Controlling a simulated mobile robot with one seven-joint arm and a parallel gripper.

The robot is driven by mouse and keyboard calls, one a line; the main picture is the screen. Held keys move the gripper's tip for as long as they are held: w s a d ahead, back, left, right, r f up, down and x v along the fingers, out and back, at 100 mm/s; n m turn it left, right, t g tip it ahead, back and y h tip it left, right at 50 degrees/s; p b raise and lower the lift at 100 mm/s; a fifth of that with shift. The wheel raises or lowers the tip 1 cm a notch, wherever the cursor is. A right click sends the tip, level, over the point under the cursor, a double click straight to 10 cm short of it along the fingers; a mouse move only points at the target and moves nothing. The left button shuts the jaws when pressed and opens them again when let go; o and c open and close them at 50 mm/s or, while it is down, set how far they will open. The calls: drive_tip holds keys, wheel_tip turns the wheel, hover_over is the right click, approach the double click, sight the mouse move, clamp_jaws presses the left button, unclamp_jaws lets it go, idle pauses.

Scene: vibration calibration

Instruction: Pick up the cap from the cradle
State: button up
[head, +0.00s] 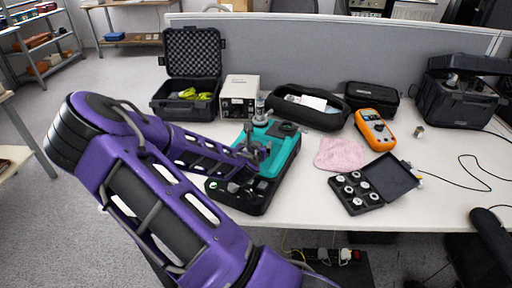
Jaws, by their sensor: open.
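My purple arm reaches in from the lower left, and my gripper (262,153) is over the teal and black tray (285,157) on the white table. The jaws are open, small and partly hidden by my arm. A silver upright cylinder (260,108) stands at the tray's far end. Small dark and metallic parts (240,188) lie in the tray's black near end. I cannot make out which part is the cap or its cradle; my arm covers the tray's left side.
A box with a beige front (240,86) and an open black case (191,108) stand behind. To the right are a black pouch (309,112), an orange meter (374,128), a pink cloth (341,154) and an open case of weights (386,180). A grey partition (330,50) backs the table.

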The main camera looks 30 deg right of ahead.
clamp_jaws()
idle(0.3)
drive_tip(key=shift+r, duration=0.1)
